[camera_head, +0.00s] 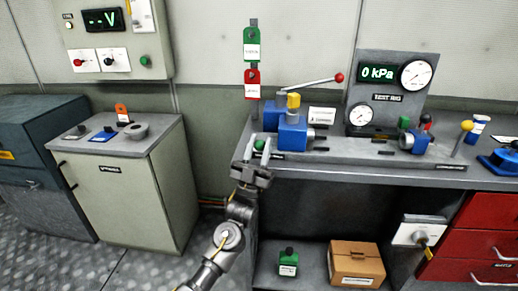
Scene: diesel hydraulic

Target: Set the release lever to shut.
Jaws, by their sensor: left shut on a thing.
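My left gripper (258,152) is at the left front of the test rig on the bench, its fingers pointing up and away from me. It is shut on a small green knob (260,145), which shows between the fingertips. The knob's stem is hidden, and I cannot tell which way its lever is set. Just behind and to the right is a blue pump block (292,136) with a yellow top. A long bar with a red ball (339,77) slants up to the right from it. The rig's display (378,73) reads 0 kPa. My right gripper is out of view.
Green and red tags (251,45) hang on a post behind the gripper. A yellow-ball lever (466,125) stands at the right end of the rig. A grey cabinet (125,190) is on the left. A cardboard box (356,262) sits on the shelf below.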

